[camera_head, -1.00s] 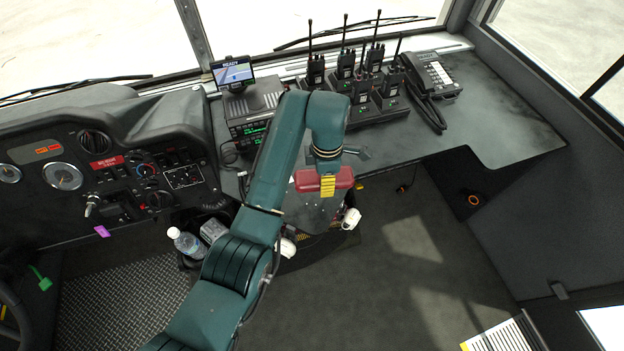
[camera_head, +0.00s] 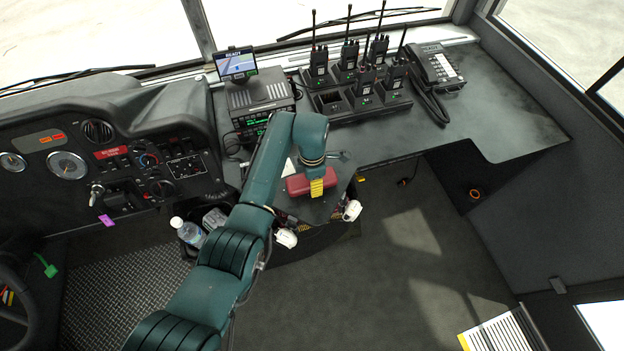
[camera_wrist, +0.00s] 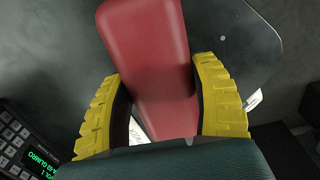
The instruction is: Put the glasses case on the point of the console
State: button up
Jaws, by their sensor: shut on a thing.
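The red glasses case (camera_head: 298,186) is over the dark, tapering point of the console (camera_head: 345,172), which juts toward the aisle. My gripper (camera_head: 316,187), with yellow ribbed fingers, is shut on the case. In the wrist view the case (camera_wrist: 150,50) lies lengthwise between the two fingers of my gripper (camera_wrist: 162,95), and the rounded console edge (camera_wrist: 265,75) shows behind it. The case looks close to the surface; I cannot tell whether it touches. My arm hides part of the console to the left.
A radio unit with a screen (camera_head: 258,100) stands left on the console. Walkie-talkies in a charger (camera_head: 368,105) and a phone (camera_head: 436,66) stand behind. A white card (camera_head: 288,168) lies beside the case. A bottle (camera_head: 187,232) is below left. The console's right side is clear.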

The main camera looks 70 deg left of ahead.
jog(key=shift+f, duration=0.15)
jog(key=o, duration=1.2)
notch_tip(320, 180, up, 12)
jog(key=shift+r+b, duration=0.2)
jog(key=shift+b, duration=0.2)
